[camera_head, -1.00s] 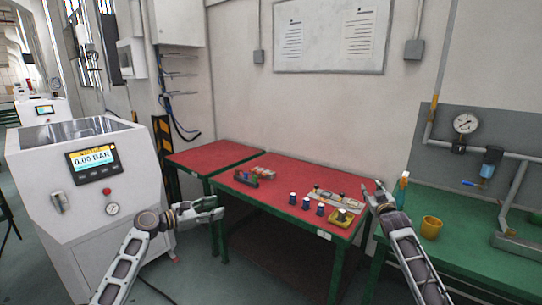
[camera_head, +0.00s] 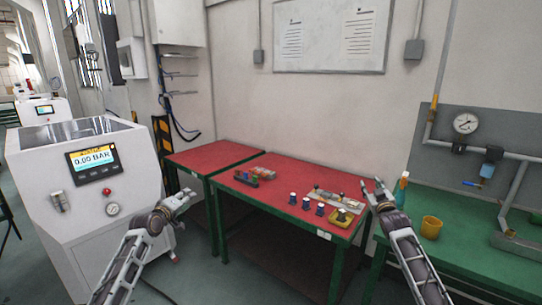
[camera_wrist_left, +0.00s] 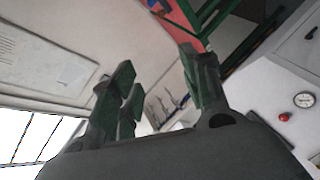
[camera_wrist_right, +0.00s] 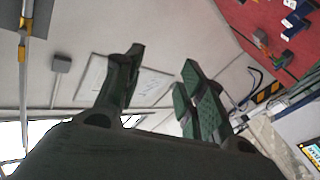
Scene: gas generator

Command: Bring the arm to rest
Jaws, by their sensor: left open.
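My left gripper (camera_head: 181,199) is in front of the white machine, left of the red table, and touches nothing. In the left wrist view its fingers (camera_wrist_left: 160,95) are apart with nothing between them. My right gripper (camera_head: 376,188) is raised at the right end of the red table, near the gap to the green bench. In the right wrist view its fingers (camera_wrist_right: 155,85) are apart and empty.
The white machine (camera_head: 60,210) with a pressure display stands at left. The green bench (camera_head: 462,225) at right bears a yellow cup (camera_head: 431,227) and a bottle (camera_head: 402,184).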

